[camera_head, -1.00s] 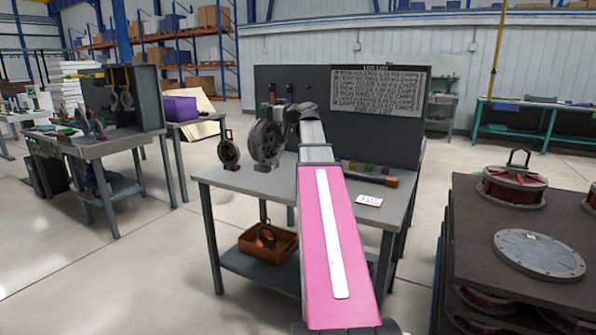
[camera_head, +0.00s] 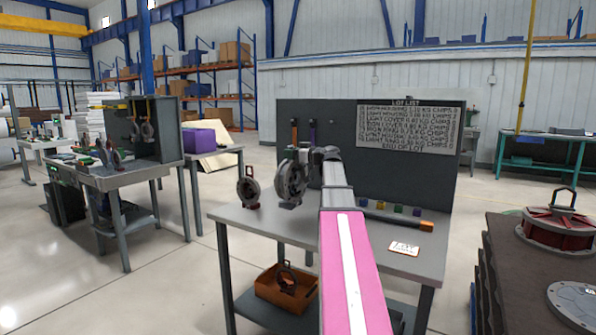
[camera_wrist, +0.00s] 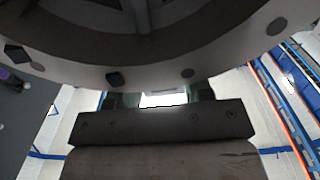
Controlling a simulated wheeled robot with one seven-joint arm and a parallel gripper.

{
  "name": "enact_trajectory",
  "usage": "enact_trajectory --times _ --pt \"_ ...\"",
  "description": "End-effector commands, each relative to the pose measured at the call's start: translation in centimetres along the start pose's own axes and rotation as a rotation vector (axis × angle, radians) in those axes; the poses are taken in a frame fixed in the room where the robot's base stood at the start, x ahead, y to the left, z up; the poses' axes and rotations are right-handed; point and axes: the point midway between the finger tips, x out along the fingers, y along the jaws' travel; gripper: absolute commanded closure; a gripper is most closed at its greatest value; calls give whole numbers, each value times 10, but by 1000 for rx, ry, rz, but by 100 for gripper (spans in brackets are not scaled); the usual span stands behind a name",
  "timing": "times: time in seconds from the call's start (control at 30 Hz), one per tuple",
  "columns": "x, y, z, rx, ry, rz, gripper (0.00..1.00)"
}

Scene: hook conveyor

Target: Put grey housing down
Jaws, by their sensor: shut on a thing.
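The grey housing (camera_head: 291,180) is a round ring-shaped part, held upright at the end of my arm over the left part of the grey workbench (camera_head: 262,226). My gripper (camera_head: 312,160) is shut on it; the fingertips are mostly hidden behind the housing and wrist. In the wrist view the housing (camera_wrist: 150,75) fills the upper half, a curved rim with several dark bolt holes, close against the gripper (camera_wrist: 160,100). In the head view its lower edge is near the bench top; I cannot tell whether it touches.
A smaller dark ring on a stand (camera_head: 249,187) is just left of the housing. Coloured blocks (camera_head: 382,207) and a white card (camera_head: 404,248) lie to the right. A dark back panel (camera_head: 375,130) with a lot list (camera_head: 408,125) closes the rear. An orange bin (camera_head: 285,290) sits below.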

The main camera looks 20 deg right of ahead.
Motion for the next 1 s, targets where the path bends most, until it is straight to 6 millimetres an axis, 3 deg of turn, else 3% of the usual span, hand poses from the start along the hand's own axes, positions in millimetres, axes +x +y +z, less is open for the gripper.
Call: enact_trajectory --times 0.1,0.3,0.53,0.8,1.0 --pt "4 23 11 2 3 -1 100" --pt "5 42 23 0 3 -1 100" --pt "5 44 32 2 3 -1 100" --pt "5 43 63 2 3 -1 100" --pt "5 44 65 0 3 -1 100"
